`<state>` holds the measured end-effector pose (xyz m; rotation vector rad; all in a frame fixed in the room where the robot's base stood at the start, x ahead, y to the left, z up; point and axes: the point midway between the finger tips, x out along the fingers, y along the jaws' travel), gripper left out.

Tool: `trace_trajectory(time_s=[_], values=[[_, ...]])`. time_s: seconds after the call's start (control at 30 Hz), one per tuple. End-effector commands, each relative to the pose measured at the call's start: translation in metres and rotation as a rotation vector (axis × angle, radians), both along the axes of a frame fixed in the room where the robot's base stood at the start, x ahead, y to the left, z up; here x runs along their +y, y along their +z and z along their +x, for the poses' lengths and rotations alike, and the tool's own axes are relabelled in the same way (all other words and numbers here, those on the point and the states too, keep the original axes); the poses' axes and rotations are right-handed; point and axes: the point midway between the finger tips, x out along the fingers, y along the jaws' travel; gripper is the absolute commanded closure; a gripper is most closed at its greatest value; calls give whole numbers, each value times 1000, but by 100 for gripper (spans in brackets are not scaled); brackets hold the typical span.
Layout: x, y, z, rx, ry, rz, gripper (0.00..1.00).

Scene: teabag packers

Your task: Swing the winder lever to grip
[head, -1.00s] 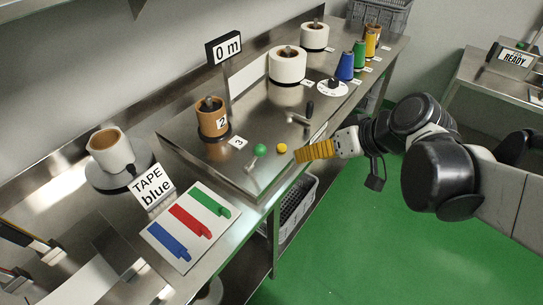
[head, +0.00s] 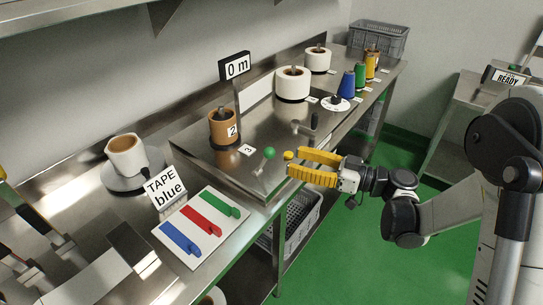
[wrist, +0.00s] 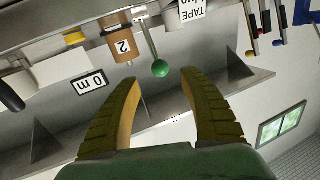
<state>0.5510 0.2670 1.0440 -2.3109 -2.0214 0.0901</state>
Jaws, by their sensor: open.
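A lever with a green ball knob (head: 269,153) stands at the front edge of the steel winder bench, its thin rod leaning. My gripper (head: 295,162) has its two yellow fingers spread and empty, to the right of the knob and apart from it. In the wrist view, which is upside down, the green knob (wrist: 160,68) shows ahead, between the fingertips. A black-handled crank (head: 314,122) stands behind my gripper.
A brown spool marked 2 (head: 224,128) stands behind the lever, below the "0 m" display (head: 235,67). A "TAPE blue" sign (head: 165,188) and a board with coloured bars (head: 166,258) are at the left. White spools stand farther back. The green floor in front is free.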

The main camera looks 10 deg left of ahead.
Motion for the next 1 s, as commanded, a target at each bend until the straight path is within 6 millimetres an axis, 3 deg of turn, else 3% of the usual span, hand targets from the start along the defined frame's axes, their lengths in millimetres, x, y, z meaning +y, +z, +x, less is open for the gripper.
trace_trajectory(time_s=[0.1,0.33,0.5,0.77,0.8,0.93,0.97,1.0], values=[[27,-2,2,1,5,0,49],[65,-2,8,2,2,-2,49],[77,-1,10,2,0,-2,49],[78,0,10,2,-1,-2,49],[78,0,10,2,-1,-2,53],[78,0,11,2,-1,-2,93],[78,0,11,2,-1,-2,100],[78,0,10,2,-1,-2,100]])
